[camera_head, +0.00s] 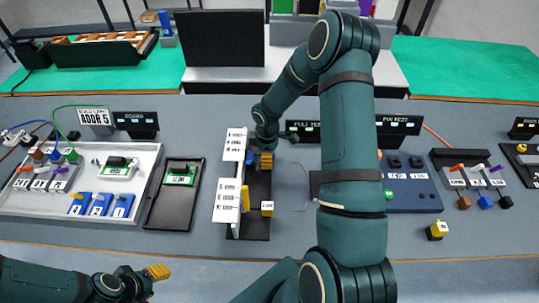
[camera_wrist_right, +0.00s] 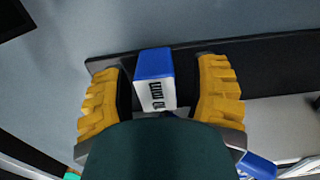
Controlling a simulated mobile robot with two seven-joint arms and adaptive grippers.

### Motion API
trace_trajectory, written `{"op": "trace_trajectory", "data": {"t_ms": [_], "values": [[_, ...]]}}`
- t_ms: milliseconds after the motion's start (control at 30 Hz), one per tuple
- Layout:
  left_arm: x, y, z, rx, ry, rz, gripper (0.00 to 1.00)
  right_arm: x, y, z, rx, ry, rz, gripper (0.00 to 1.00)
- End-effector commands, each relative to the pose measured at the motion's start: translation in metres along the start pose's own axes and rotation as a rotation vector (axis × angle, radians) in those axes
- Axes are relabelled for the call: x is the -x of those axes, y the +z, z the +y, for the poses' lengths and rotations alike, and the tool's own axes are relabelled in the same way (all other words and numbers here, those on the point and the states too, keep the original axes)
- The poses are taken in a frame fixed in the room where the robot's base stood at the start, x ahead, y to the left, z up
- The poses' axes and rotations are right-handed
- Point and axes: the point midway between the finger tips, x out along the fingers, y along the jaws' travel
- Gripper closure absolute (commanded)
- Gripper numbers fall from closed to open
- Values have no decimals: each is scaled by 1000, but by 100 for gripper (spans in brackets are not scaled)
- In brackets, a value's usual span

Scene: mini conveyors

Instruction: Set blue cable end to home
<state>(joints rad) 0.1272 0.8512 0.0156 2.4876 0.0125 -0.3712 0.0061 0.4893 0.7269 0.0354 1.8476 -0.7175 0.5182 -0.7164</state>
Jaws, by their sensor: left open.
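At the far left of the head view, a thin blue cable (camera_head: 30,122) arcs toward the white tray; which end is the task's blue cable end I cannot tell. A blue connector piece (camera_head: 55,154) stands among others in the tray's back left corner. My right gripper (camera_head: 262,160) is low at a dark rack (camera_head: 257,190) with white label cards. In the right wrist view its yellow fingers (camera_wrist_right: 163,90) are open around a blue block (camera_wrist_right: 154,64) with a white label, with a gap at each side. My left gripper (camera_head: 150,273) is open and empty at the bottom left.
The white tray (camera_head: 25,208) holds blue labelled blocks and a green board. A black tray (camera_head: 160,215) stands beside it. At right are a blue test panel (camera_head: 415,198), small coloured blocks and a loose yellow block (camera_head: 437,231). My right arm hides part of the middle.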

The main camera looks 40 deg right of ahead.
Motion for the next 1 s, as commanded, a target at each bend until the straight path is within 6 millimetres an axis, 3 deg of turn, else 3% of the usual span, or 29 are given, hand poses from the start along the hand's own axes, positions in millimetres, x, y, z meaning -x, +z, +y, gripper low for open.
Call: {"op": "trace_trajectory", "data": {"t_ms": [367,800,1000], "values": [[0,0,0,0,0,0,53,10,2,2,-3,4,-1,40],[0,0,0,0,0,0,53,93,1,1,-2,4,0,40],[0,0,0,0,0,0,53,115,0,1,-1,2,-1,40]]}}
